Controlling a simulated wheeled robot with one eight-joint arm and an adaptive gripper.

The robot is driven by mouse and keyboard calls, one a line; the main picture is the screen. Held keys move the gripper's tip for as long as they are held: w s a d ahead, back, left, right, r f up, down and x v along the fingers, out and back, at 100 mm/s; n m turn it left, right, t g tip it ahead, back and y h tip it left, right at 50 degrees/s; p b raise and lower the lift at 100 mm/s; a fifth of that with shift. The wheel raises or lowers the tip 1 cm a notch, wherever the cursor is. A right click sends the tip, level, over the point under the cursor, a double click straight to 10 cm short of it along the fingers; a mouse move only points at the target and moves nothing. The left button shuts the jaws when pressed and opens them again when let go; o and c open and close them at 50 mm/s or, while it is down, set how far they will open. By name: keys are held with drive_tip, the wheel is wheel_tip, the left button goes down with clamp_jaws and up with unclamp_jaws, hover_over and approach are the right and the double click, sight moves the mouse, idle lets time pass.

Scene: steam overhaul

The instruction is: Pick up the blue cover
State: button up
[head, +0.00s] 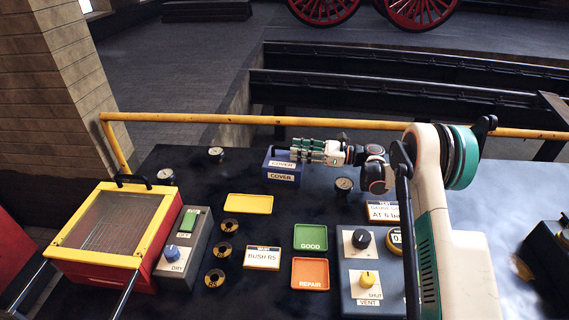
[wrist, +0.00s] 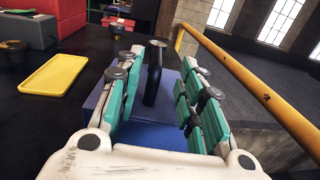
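The blue cover (head: 283,179) is a box with white "COVER" labels, standing on the dark bench top near its back edge. In the wrist view the blue cover (wrist: 170,136) lies below and between my fingers, with its upright black handle (wrist: 154,73) in the gap. My gripper (head: 300,150) reaches in from the right, over the cover's right part. In the wrist view my gripper (wrist: 163,65) is open, its green-padded fingers on both sides of the handle, with visible gaps. Part of the cover is hidden by the fingers.
A yellow rail (head: 230,118) runs behind the cover, close to my gripper. A yellow tray (head: 248,204), a green GOOD tray (head: 310,237) and an orange REPAIR tray (head: 310,273) lie in front. A small gauge (head: 344,185) stands right of the cover, another gauge (head: 216,154) to its left.

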sight(284, 148)
drive_tip(key=a+b, duration=0.2)
drive_tip(key=a, duration=0.2)
drive_tip(key=shift+a+r, duration=0.15)
drive_tip(key=shift+a, duration=0.15)
drive_tip(key=shift+w+a, duration=0.1)
drive_tip(key=shift+a, duration=0.25)
drive_tip(key=shift+r, duration=0.1)
clamp_jaws()
